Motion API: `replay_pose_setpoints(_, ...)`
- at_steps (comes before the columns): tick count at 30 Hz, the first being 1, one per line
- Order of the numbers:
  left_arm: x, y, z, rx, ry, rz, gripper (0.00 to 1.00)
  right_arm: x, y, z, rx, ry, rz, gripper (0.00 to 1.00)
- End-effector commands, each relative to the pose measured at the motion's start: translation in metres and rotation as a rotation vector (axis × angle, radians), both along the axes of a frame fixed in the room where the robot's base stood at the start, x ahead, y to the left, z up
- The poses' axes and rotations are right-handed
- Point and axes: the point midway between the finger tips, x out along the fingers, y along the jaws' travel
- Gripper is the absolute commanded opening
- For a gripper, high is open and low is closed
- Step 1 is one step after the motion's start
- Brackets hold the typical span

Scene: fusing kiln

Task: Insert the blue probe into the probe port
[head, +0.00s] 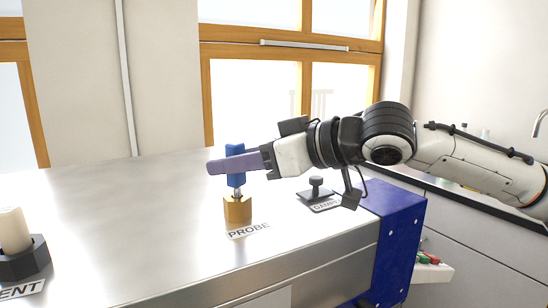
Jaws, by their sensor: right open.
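The blue probe (236,179) stands upright on the kiln's steel top, its lower end at the top of a brass port (238,209). The label PROBE lies in front of the port. My right gripper (238,161) reaches in from the right with its purple finger level across the probe's middle. The jaws are open. The near finger hides part of the probe, and I cannot tell whether the far finger is behind it. My left gripper is not in view.
A black damper knob (315,188) with its label stands to the right, under my right arm. A cream plug in a dark hexagonal base (22,262) stands at the lower left by a partly cut-off label. The steel top (130,215) between them is clear. A blue side panel (395,240) is at right.

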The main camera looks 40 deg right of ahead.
Motion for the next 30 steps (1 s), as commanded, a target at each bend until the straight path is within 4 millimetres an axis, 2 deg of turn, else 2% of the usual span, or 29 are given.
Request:
replay_pose_setpoints(1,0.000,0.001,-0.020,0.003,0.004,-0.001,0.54,-0.005,-0.003,-0.006,-0.003,-0.008,-0.005,0.45)
replay_pose_setpoints(3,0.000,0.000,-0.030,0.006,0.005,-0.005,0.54,-0.012,-0.005,-0.005,-0.002,-0.009,-0.006,0.45)
replay_pose_setpoints(15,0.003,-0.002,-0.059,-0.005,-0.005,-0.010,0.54,-0.060,-0.018,0.015,0.000,-0.010,-0.003,0.45)
replay_pose_setpoints(22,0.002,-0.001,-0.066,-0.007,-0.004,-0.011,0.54,-0.084,-0.025,0.025,0.000,-0.007,-0.003,0.45)
replay_pose_setpoints(30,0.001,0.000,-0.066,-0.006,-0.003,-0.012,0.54,-0.091,-0.027,0.028,0.000,-0.003,0.000,0.45)
